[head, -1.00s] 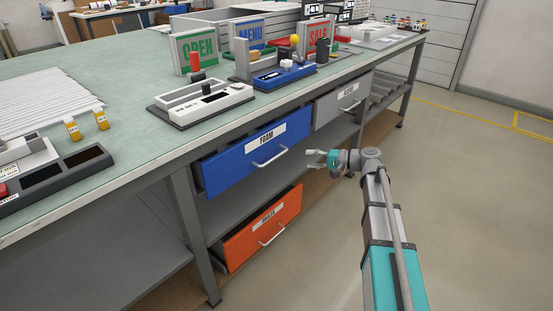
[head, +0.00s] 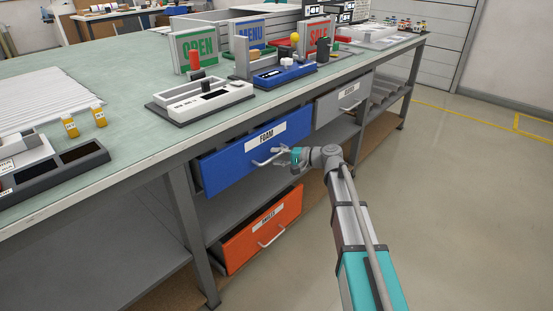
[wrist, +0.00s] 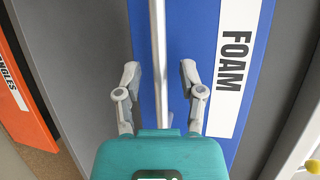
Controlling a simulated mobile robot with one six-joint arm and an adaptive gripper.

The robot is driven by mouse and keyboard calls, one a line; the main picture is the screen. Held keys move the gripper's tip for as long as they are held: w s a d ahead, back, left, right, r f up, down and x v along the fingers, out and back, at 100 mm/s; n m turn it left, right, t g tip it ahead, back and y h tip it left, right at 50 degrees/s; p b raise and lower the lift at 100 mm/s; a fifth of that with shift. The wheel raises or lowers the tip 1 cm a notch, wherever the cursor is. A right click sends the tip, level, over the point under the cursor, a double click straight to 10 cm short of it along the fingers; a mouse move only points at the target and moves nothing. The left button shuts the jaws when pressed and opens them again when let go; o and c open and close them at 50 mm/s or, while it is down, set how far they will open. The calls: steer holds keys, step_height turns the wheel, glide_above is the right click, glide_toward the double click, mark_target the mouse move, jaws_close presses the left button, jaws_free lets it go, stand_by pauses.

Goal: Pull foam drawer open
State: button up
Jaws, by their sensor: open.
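The blue foam drawer (head: 226,167) has a white FOAM label (head: 266,139) and a pale bar handle (head: 262,163), and hangs under the bench top. In the wrist view the drawer front (wrist: 195,30) fills the middle, with the handle (wrist: 158,35) running up the picture between my fingers. My gripper (head: 279,154) is at the right part of the handle. In the wrist view my gripper (wrist: 160,73) is open, one finger on each side of the bar, with gaps to it. The handle's right end is partly hidden by my gripper in the head view.
An orange drawer (head: 240,242) with its own handle sits lower on the bench. A grey drawer (head: 340,100) is to the right of the foam drawer. The bench top (head: 130,120) carries signs and devices. The floor (head: 470,200) to the right is clear.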

steer(key=shift+a, duration=0.4)
jaws_close()
steer(key=shift+d, duration=0.25)
steer(key=shift+a, duration=0.2)
